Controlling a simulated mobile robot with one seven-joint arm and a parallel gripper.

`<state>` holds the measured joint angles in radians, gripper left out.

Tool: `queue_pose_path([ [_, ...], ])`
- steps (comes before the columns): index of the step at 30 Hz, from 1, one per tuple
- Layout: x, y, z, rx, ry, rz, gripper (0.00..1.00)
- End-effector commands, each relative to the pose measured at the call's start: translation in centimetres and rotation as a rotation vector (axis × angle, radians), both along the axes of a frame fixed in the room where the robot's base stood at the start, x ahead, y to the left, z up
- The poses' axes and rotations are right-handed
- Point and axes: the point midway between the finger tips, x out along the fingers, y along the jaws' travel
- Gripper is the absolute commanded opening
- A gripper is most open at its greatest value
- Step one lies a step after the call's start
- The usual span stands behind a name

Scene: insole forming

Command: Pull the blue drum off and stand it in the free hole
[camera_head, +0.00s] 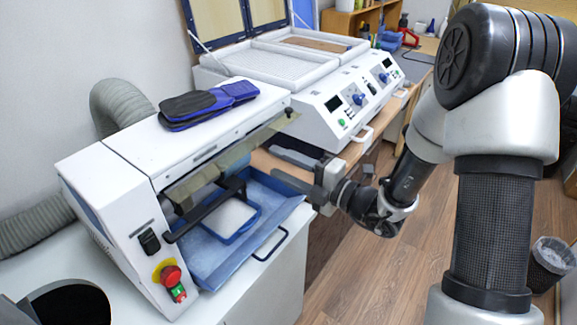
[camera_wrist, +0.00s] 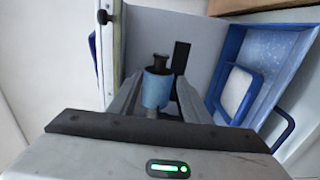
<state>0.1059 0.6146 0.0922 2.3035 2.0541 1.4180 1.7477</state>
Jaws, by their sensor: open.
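The blue drum (camera_wrist: 157,90) shows in the wrist view, a short light-blue cylinder with a black knob-like end above it. It lies between the two fingers of my open gripper (camera_wrist: 159,84), with gaps visible at its sides. I cannot tell its depth relative to the fingertips. In the head view my gripper (camera_head: 274,162) reaches left towards the white machine (camera_head: 150,170), beside its front opening.
A blue tray (camera_head: 200,262) with a pale pad lies under a black bar at the machine's front; it also shows in the wrist view (camera_wrist: 228,62). Blue-black insoles (camera_head: 205,103) lie on top. A white press unit (camera_head: 325,95) stands behind.

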Motion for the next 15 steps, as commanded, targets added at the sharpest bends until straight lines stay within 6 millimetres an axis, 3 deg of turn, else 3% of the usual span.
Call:
queue_pose_path([
  [15, 3.1, 5.4, 0.1, -0.001, -0.002, 0.003, 0.44],
])
